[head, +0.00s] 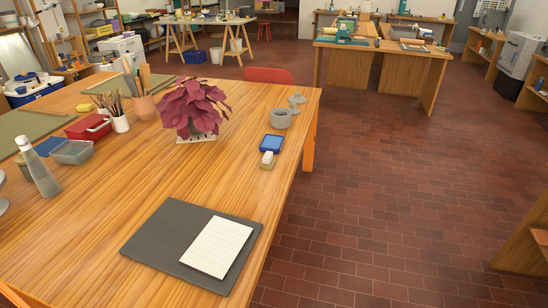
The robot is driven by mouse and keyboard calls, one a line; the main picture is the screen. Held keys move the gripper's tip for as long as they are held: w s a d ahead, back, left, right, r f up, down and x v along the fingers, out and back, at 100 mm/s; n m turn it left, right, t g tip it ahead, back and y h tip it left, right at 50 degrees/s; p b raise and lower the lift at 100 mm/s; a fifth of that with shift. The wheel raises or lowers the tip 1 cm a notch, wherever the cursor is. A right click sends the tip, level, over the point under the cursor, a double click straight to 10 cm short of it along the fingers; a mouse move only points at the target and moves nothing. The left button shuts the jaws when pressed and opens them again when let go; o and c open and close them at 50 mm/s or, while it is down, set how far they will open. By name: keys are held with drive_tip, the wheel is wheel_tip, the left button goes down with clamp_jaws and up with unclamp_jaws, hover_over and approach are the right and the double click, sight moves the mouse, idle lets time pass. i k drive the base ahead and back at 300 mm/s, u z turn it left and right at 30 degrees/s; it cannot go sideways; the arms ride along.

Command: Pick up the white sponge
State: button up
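A small whitish block (267,158) with a tan lower part lies near the right edge of the wooden table, just in front of a blue square dish. It is the closest match to a white sponge, but it is too small to tell for sure. A small yellow block (85,107) lies far off at the table's left. My gripper is not in view.
The wooden table (120,215) holds a blue dish (272,143), a grey bowl (280,120), a red-leaved plant (192,104), a dark board with white paper (218,246), a bottle (38,168) and a red box (88,127). The brick floor at right is open.

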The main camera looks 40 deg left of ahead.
sight(268, 162)
drive_tip(key=z, duration=0.05)
drive_tip(key=i, duration=3.3)
drive_tip(key=z, duration=0.95)
drive_tip(key=k, duration=0.15)
drive_tip(key=u, duration=3.45)
